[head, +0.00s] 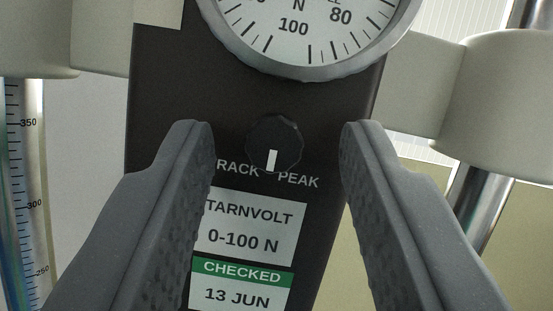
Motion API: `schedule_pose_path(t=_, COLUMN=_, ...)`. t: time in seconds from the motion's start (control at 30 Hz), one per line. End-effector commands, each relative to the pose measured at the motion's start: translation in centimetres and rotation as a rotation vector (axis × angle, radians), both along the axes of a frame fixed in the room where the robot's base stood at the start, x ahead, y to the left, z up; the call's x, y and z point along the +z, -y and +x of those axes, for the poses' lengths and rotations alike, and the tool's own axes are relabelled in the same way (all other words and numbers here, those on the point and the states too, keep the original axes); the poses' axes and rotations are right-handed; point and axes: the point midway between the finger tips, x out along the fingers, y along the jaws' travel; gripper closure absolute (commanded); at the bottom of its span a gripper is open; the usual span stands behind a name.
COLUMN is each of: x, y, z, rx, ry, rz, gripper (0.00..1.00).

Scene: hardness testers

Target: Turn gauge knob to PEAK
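The gauge knob (275,143) is a small round black knob on the dark gauge body (160,85), below the dial. Its white pointer mark (272,160) points down, between the printed words TRACK (238,168) and PEAK (298,180). The first letter of TRACK is hidden by my left finger. My gripper (276,130) is open, with one grey finger on each side of the knob. Clear gaps show between both fingers and the knob. The distance in depth cannot be told.
The gauge dial (290,30) with its silver rim sits above the knob. Labels (248,228) lie below it. Light grey clamp parts (490,90) and a metal column (480,195) stand at the right. A printed scale (25,180) stands at the far left.

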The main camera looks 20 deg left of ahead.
Motion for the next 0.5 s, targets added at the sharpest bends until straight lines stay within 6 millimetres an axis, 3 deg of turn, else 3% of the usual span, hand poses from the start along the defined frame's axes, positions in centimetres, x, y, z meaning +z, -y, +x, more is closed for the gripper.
schedule_pose_path(t=0.03, x=0.00, y=-0.01, z=0.00, rx=0.000, ry=0.000, rz=0.000, gripper=0.63)
schedule_pose_path(t=0.17, x=0.01, y=-0.04, z=-0.02, rx=0.001, ry=0.000, rz=0.000, gripper=0.99)
schedule_pose_path(t=0.5, x=0.15, y=0.21, z=-0.02, rx=-0.001, ry=0.008, rz=-0.020, gripper=1.00)
